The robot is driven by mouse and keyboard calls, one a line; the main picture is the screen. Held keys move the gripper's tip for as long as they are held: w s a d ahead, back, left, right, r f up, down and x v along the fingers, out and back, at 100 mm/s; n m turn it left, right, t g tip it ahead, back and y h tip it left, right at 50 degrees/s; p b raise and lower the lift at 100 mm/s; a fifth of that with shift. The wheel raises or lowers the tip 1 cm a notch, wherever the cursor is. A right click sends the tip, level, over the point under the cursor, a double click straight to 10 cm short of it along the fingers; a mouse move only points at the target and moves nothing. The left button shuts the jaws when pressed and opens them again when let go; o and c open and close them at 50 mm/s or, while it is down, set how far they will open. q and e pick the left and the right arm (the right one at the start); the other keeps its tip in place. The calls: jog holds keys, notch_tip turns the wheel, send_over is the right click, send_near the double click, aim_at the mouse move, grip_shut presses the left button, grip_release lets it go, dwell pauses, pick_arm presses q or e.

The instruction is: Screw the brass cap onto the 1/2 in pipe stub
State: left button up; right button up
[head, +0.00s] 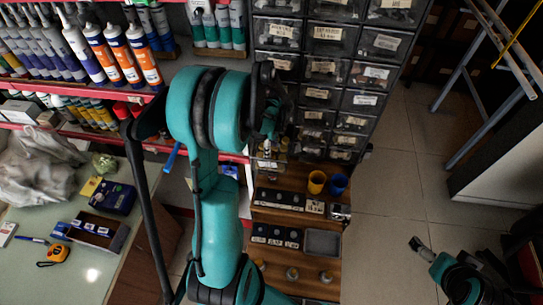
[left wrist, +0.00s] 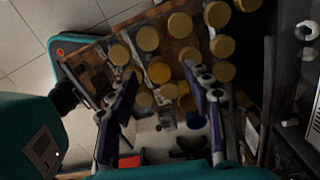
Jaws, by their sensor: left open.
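My left gripper (head: 270,125) is in front of the drawer cabinet, above the far end of the wooden bench. In the left wrist view its two fingers are spread (left wrist: 161,74), with nothing held between them. Beyond the fingers are several round brass-coloured tops (left wrist: 180,26) over a wooden surface. I cannot tell which is the brass cap or the 1/2 in stub. In the head view, small upright fittings (head: 292,273) stand at the bench's near end. My right gripper (head: 422,248) is low at the right, over the floor, too small to read.
The wooden bench (head: 275,214) carries a yellow cup (head: 316,182), a blue cup (head: 338,183), black labelled racks (head: 275,236) and a grey tray (head: 323,243). The drawer cabinet (head: 328,66) rises behind. A table with a tape measure (head: 53,255) is left. Floor at right is mostly clear.

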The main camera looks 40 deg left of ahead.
pick_arm(q)
jog(key=shift+f, duration=0.65)
jog(key=c, duration=1.1)
jog(key=shift+r, duration=0.1)
